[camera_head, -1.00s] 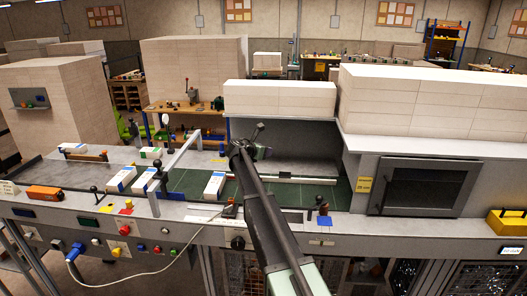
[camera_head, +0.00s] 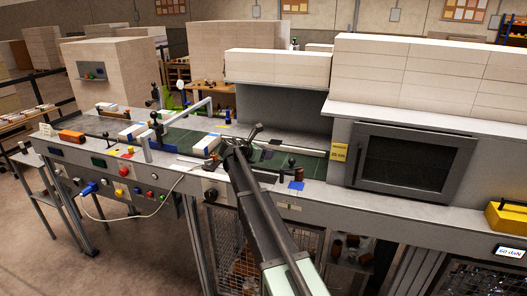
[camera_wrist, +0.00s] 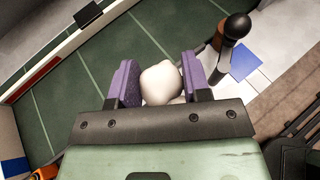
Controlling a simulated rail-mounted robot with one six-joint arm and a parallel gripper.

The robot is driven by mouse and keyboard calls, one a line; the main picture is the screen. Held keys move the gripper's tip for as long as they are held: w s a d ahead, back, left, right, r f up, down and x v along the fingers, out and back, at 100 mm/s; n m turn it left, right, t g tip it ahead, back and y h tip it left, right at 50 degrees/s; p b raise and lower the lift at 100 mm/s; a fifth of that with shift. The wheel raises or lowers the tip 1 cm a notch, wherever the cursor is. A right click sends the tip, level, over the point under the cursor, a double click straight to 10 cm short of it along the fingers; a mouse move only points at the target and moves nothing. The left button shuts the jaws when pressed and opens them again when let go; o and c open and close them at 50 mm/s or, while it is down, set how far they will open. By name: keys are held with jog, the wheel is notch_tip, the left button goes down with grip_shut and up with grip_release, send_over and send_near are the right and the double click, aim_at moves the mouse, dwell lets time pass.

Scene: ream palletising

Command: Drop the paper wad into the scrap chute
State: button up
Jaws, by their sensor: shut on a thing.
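My gripper (camera_wrist: 162,82) has two purple pads and is shut on a whitish, rounded paper wad (camera_wrist: 161,82) above the green bed. In the head view, my gripper (camera_head: 240,142) is over the front part of the machine table, and the wad cannot be made out there. No scrap chute can be told for sure in either view.
A black-knobbed lever (camera_wrist: 238,27) stands close right of my gripper, with a blue square (camera_wrist: 245,62) beyond. A dark-windowed cabinet (camera_head: 413,160) stands right. Mesh-fronted bays (camera_head: 232,240) are under the table.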

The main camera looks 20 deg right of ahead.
jog(key=shift+s, duration=0.15)
jog(key=shift+a+f, duration=0.1)
notch_tip(320, 180, down, 6)
jog(key=b, duration=0.6)
jog(key=shift+w, duration=0.25)
jog(key=o, duration=1)
jog(key=shift+a, duration=0.1)
